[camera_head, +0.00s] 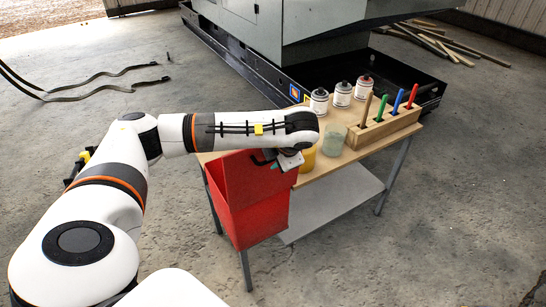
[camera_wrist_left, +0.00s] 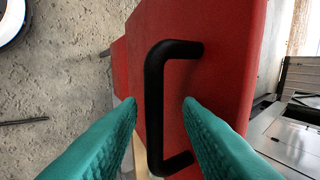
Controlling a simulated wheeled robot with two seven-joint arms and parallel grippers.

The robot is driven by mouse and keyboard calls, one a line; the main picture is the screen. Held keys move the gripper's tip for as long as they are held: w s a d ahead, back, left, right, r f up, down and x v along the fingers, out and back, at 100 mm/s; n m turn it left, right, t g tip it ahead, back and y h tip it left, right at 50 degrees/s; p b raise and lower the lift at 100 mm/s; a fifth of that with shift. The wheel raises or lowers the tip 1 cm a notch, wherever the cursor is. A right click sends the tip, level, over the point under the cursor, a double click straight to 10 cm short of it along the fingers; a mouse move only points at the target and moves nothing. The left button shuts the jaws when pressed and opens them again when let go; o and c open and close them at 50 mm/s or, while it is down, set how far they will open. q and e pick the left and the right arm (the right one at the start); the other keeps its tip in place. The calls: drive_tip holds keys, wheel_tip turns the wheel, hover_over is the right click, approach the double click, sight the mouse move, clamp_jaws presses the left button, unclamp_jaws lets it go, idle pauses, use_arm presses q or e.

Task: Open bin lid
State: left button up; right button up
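The red bin (camera_head: 262,218) hangs at the front left of the wooden table. Its red lid (camera_head: 238,178) is the panel at the top, and it fills much of the left wrist view (camera_wrist_left: 225,60). I cannot tell from these frames how far the lid stands open. A black handle (camera_wrist_left: 154,105) is fixed to the lid; it shows partly in the head view (camera_head: 258,160). My left gripper (camera_head: 277,165) is at the handle. Its teal fingers (camera_wrist_left: 160,103) are open, one on each side of the handle bar, with gaps showing. My right gripper is not in view.
A large grey machine (camera_head: 310,25) stands behind. The floor to the left is mostly clear.

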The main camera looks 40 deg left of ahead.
use_arm(q)
drive_tip(key=p+v, duration=0.1)
drive_tip(key=v, duration=1.1)
drive_tip(key=shift+p, duration=0.4)
drive_tip(key=shift+f, duration=0.1)
